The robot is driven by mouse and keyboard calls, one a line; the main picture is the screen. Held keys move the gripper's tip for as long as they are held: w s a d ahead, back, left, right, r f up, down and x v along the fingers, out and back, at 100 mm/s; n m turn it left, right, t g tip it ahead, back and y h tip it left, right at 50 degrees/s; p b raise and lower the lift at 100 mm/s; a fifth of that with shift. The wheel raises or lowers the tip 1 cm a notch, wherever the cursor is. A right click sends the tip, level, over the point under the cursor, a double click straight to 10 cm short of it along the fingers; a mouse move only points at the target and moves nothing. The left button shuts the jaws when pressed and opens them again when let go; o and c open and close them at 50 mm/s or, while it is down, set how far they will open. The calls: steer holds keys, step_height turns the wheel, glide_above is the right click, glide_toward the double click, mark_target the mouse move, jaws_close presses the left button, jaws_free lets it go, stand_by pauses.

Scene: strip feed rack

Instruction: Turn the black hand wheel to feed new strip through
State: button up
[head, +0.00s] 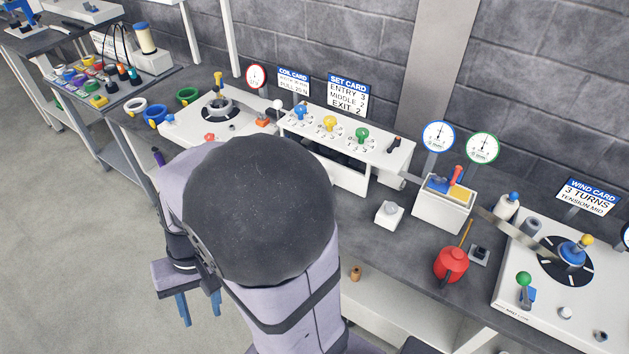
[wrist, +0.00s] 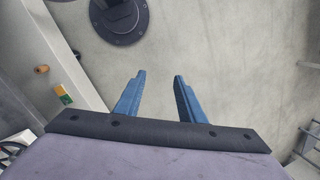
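My gripper (head: 200,308) hangs over the floor in front of the bench, away from the strip machines. In the wrist view its two blue fingers (wrist: 160,78) are apart with only bare floor between them. I cannot make out the black hand wheel for certain; my arm hides part of the bench. A small black handle (head: 394,143) shows at the right end of the white roller unit (head: 376,158). The grey strip (head: 510,234) runs from the box with red, blue and yellow parts (head: 443,203) to the winding reel (head: 566,260).
The coil unit (head: 220,108) is at the left. The floor (head: 60,220) is clear; the bench side (wrist: 75,50) is left in the wrist view.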

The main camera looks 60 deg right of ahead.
steer(key=w+d+f+m+t+y+b, duration=0.45)
steer(key=w+f+m+b, duration=0.25)
steer(key=w+m+b, duration=0.4)
steer(key=w+d+m+t+h+b, duration=0.4)
steer(key=d+m+t+b, duration=0.5)
steer(key=d, duration=0.6)
steer(key=s+d+m+t+h+b, duration=0.25)
steer(key=s+d+m+h, duration=0.4)
steer(key=d, duration=0.75)
steer(key=s+d+m+t+h+b, duration=0.1)
steer(key=s+d+m+h+b, duration=0.55)
steer(key=d, duration=0.85)
step_height(320, 180, down, 7)
steer(key=d+m+g, duration=0.1)
steer(key=m+g, duration=0.1)
steer(key=m, duration=0.2)
steer(key=shift+p+x, duration=0.55)
steer(key=shift+x, duration=3.1)
steer(key=shift+a+r, duration=0.1)
steer(key=shift+r, duration=0.05)
